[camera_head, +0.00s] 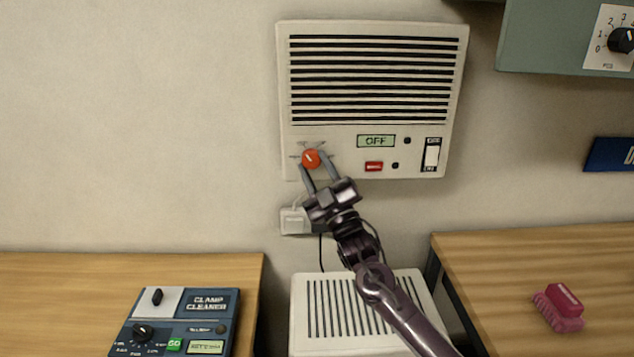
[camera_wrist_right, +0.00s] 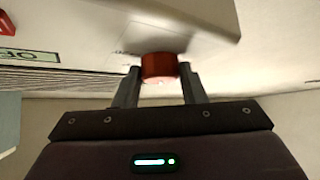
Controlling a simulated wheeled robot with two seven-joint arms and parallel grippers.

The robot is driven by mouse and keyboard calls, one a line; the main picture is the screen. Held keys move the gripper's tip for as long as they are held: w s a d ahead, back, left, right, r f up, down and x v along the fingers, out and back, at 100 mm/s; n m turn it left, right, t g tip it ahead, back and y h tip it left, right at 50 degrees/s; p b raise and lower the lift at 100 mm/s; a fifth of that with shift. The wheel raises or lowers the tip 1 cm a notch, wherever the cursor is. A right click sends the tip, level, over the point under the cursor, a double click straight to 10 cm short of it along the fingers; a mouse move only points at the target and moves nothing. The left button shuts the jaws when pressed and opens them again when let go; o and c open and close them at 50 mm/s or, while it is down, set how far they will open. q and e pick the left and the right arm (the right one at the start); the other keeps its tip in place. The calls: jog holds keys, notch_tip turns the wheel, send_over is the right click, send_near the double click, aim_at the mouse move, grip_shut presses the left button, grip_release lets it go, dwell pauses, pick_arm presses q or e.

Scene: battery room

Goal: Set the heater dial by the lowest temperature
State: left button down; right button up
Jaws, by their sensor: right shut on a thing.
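The heater (camera_head: 370,180) is a cream wall unit with dark slats. Its red-orange dial (camera_head: 310,158) sits at the lower left of the front, with a pale pointer line tilted a little left of straight up. The small display (camera_head: 376,141) reads OFF. My right gripper (camera_head: 318,172) is at the dial, one finger on each side, shut on it. The right wrist view shows the red dial (camera_wrist_right: 159,66) between the two fingertips of the gripper (camera_wrist_right: 158,84). The dial's scale marks are too small to read. My left gripper is not in view.
A blue clamp cleaner (camera_head: 222,331) lies on the left wooden bench (camera_head: 60,290). A pink brush (camera_head: 560,305) lies on the right bench (camera_head: 500,270). A teal cabinet (camera_head: 545,40) with a black knob (camera_head: 621,40) hangs upper right. A vented white box (camera_head: 305,330) stands between the benches.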

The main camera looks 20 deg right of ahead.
jog(key=shift+a+f+m+h+b, duration=0.1)
jog(key=shift+f+m+h+b, duration=0.15)
jog(key=shift+m+h+b, duration=0.25)
jog(key=o, duration=1)
jog(key=shift+r+t, duration=0.15)
jog(key=shift+t, duration=0.15)
jog(key=b+v, duration=0.2)
jog(key=v, duration=0.6)
